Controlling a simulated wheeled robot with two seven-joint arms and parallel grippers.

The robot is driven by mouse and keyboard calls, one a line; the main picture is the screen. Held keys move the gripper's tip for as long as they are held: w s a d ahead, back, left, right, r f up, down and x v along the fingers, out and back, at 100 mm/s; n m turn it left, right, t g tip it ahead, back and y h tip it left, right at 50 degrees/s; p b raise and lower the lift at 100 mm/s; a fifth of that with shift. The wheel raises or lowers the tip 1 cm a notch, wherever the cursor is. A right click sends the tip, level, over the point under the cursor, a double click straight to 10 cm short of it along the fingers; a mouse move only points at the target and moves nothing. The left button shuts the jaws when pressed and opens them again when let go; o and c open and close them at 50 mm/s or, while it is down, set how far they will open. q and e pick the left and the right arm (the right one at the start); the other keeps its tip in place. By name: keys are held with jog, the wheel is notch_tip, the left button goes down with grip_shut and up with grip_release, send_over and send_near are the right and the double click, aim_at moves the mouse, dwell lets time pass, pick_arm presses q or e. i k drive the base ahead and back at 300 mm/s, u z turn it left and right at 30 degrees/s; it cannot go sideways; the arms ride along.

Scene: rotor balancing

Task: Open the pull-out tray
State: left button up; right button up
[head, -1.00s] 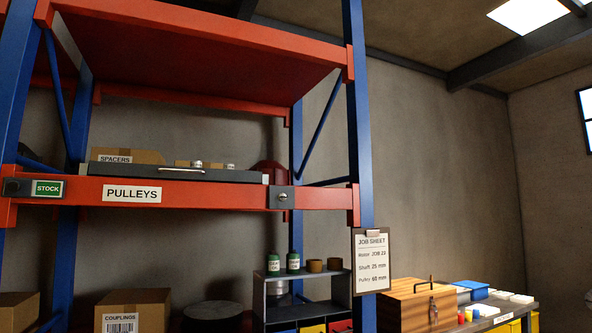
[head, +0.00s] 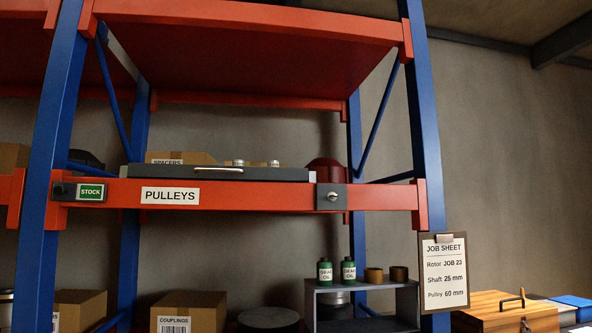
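The pull-out tray (head: 260,175) is a dark grey, shallow tray on the orange shelf beam labelled PULLEYS (head: 170,196). A light bar handle (head: 205,169) runs along its front face. The tray front sits about flush above the beam, and I see no clear gap showing it drawn out. A dark plate with a round silver knob or lock (head: 332,197) is on the beam to the right of the tray. Neither of my grippers is in view.
A blue upright (head: 424,130) stands at the right with a job sheet (head: 443,272) hung on it. A SPACERS box (head: 180,157) sits behind the tray. Below are a COUPLINGS box (head: 188,312), a grey rack (head: 400,303) and a wooden box (head: 505,312).

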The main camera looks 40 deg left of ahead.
aim_at(149, 170)
jog(key=i, duration=0.4)
jog(key=u, duration=4.75)
jog(key=i, duration=1.8)
jog(key=z, duration=3.15)
